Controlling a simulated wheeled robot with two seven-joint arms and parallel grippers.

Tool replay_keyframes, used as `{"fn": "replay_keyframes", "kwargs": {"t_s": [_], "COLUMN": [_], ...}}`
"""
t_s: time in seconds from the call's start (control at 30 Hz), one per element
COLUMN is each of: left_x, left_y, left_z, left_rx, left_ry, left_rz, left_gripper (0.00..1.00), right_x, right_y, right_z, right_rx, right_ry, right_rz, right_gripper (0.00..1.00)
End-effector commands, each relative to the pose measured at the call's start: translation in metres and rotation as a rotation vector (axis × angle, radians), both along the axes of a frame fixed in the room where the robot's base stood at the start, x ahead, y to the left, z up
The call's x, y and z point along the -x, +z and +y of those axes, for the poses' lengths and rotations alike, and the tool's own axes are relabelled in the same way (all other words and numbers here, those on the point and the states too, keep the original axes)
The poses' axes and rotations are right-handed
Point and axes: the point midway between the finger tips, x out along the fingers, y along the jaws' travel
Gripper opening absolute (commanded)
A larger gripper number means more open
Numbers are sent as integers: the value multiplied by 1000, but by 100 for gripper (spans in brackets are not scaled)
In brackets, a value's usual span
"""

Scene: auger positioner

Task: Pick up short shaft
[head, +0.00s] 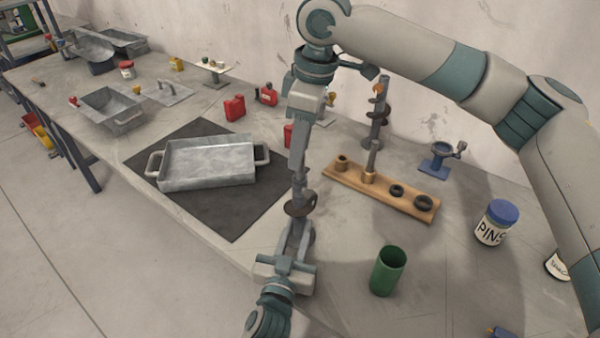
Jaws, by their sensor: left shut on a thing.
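A short grey shaft (373,157) stands upright on a wooden board (385,195), with a brass-coloured collar (369,178) at its foot. I cannot be sure it is the short shaft of the task. My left gripper (301,228), the lower one, points up and is shut on a grey shaft-like part with a brown auger flight (300,205). My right gripper (298,172) points down directly above it, left of the board. Its fingers overlap the top of the held part, so I cannot tell whether they grip it.
The board also holds a brass collar (341,163) and two black rings (397,190). An auger (378,115) stands behind. A green cup (388,271), a PINS jar (496,224) and a blue stand (440,157) are to the right. A metal tray (208,163) lies on a dark mat (235,222).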

Motion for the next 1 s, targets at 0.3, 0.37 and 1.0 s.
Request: {"fn": "replay_keyframes", "kwargs": {"t_s": [0.3, 0.37, 1.0], "left_x": [0, 0, 0], "left_y": [0, 0, 0], "left_z": [0, 0, 0], "left_rx": [0, 0, 0], "left_ry": [0, 0, 0], "left_rz": [0, 0, 1], "left_gripper": [0, 0, 0], "right_x": [-1, -1, -1], "right_y": [-38, -43, -47], "right_z": [-1, -1, 0], "right_rx": [1, 2, 1], "right_ry": [0, 0, 0], "right_rz": [2, 1, 1], "right_gripper": [37, 37, 16]}}
